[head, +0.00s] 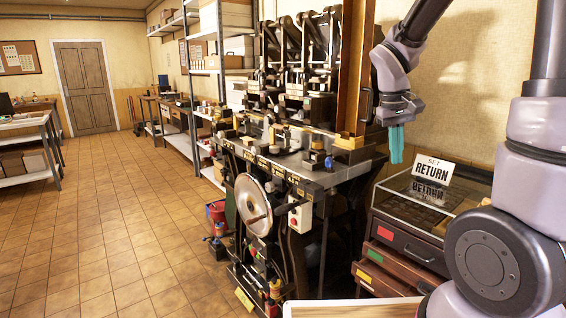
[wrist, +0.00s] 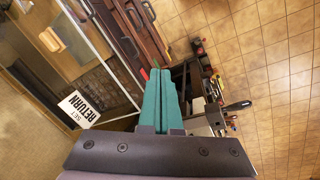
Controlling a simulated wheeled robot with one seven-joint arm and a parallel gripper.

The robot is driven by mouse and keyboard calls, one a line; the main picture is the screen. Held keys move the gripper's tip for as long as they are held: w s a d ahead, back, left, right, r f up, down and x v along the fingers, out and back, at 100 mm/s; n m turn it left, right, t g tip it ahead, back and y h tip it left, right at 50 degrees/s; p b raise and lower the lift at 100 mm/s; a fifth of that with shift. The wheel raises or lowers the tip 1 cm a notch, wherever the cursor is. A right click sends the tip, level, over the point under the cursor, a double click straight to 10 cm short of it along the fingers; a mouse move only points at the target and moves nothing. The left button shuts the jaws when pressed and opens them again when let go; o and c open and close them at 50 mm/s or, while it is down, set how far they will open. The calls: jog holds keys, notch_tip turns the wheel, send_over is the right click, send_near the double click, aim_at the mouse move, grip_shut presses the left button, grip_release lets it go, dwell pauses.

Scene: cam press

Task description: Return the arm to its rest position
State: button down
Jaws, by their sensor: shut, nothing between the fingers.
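My gripper (head: 397,145) hangs from my arm at the right of the head view, pointing down, with its teal fingers together and nothing between them. It is in the air by the right end of the cam press (head: 300,170), left of and above the drawer cabinet (head: 410,250). In the wrist view the teal fingers (wrist: 161,85) are closed side by side, with the cabinet at left and floor at right. No contact with anything shows.
A sign reading "SET RETURN" (head: 433,171) stands on the glass-topped cabinet. The press has a large handwheel (head: 254,204) and a control box (head: 299,214) in front. Shelving (head: 212,75) stands behind at left. The tiled floor (head: 110,230) at left is clear.

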jog(key=s+a+r+m+t+y, duration=0.2)
jog(key=s+r+t, duration=0.1)
jog(key=s+r, duration=0.3)
jog(key=s+a+r+m+t+y, duration=0.1)
jog(key=s+r+m+t+y, duration=0.1)
jog(key=s+r, duration=0.4)
jog(key=shift+s+a+r+m+t, duration=0.35)
jog(key=shift+r+m+t, duration=0.15)
jog(key=shift+r+t, duration=0.35)
jog(key=shift+d, duration=0.15)
